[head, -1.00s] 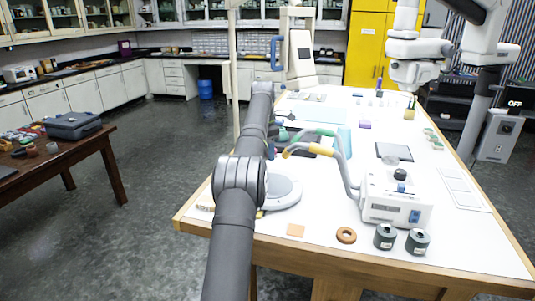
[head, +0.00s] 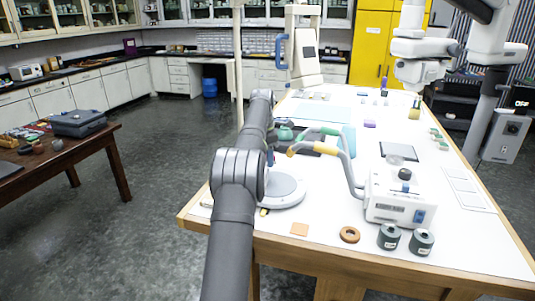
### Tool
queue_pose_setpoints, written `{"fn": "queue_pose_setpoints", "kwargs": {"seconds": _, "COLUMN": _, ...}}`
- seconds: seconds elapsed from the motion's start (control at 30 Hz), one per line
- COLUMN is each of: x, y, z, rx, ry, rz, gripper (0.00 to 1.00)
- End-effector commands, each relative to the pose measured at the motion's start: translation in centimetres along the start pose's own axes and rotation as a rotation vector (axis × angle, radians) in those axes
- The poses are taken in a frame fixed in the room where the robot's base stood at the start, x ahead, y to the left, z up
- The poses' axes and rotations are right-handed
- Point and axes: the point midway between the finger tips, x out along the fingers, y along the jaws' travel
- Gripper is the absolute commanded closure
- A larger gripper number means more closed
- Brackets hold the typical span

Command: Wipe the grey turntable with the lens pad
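The grey turntable (head: 288,191) is a flat round disc at the near left of the white table. My dark arm crosses in front of its left side and hides part of it.
A white device (head: 397,203) with a curved grey-and-yellow handle (head: 333,151) stands right of the turntable. A brown ring (head: 349,234) and two dark cylinders (head: 389,237) (head: 421,242) sit near the front edge. A dark square plate (head: 398,151) lies farther back.

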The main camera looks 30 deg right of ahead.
Motion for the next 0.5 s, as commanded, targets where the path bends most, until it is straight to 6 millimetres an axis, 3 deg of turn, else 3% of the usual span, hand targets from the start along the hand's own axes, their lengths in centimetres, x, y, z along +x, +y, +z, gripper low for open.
{"fn": "queue_pose_setpoints", "kwargs": {"seconds": 0.5, "x": 4.7, "y": 0.0, "z": -0.3, "rx": 0.000, "ry": 0.000, "rz": -0.001, "gripper": 0.78}}
